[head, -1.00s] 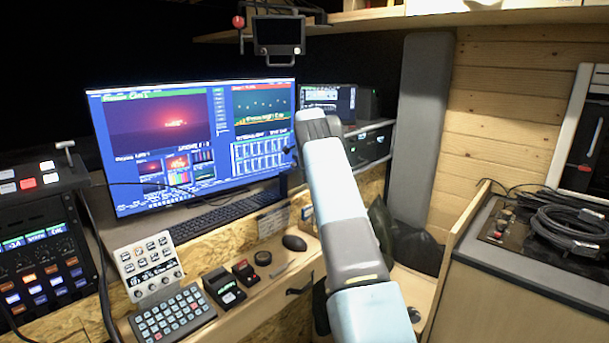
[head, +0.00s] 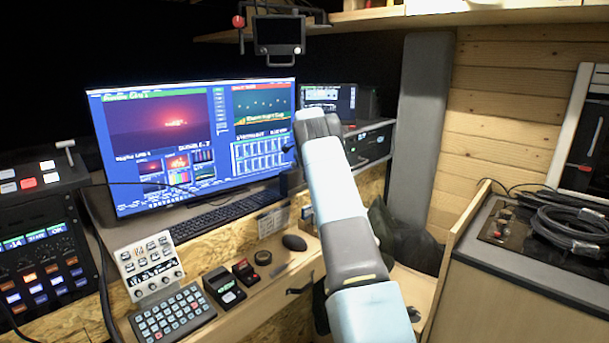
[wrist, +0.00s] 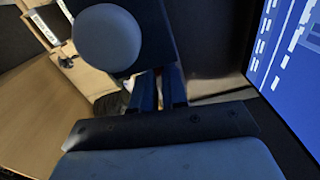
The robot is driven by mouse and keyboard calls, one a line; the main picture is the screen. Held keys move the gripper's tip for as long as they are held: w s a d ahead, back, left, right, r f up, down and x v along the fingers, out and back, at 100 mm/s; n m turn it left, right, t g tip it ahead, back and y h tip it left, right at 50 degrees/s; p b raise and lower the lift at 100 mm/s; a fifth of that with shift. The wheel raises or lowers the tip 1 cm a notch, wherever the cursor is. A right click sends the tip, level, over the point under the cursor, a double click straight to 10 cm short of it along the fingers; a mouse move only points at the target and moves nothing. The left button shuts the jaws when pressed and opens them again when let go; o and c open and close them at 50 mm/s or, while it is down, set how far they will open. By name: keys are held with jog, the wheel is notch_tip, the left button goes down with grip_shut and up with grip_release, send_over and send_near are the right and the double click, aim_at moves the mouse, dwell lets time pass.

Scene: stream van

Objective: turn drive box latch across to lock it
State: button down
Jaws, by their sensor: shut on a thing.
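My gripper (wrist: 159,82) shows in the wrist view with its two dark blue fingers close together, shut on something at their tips. A dark block (wrist: 153,28) with a round grey-blue disc (wrist: 107,38) on its face lies right at the fingertips and hides the contact. The held piece is taken to be the drive box latch, but its shape and angle cannot be made out. In the head view my arm reaches towards the desk's far right end and hides the gripper and the latch.
A large monitor (head: 165,140) stands left of my arm, its lit screen (wrist: 293,60) close by in the wrist view. A rack unit (head: 372,142) and a grey upright panel (head: 418,130) stand behind. A mouse (head: 294,243) and keypad (head: 172,312) lie on the desk; a cable coil (head: 570,230) lies right.

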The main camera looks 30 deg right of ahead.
jog(key=m, duration=0.4)
jog(key=shift+s+a, duration=0.15)
jog(key=shift+a, duration=0.05)
jog(key=shift+s+r+m, duration=0.1)
jog(key=shift+s+m, duration=0.05)
jog(key=shift+m, duration=1.35)
jog(key=shift+a, duration=0.1)
jog(key=c, duration=1.4)
grip_release()
jog(key=shift+c, duration=0.2)
jog(key=shift+o, duration=1.4)
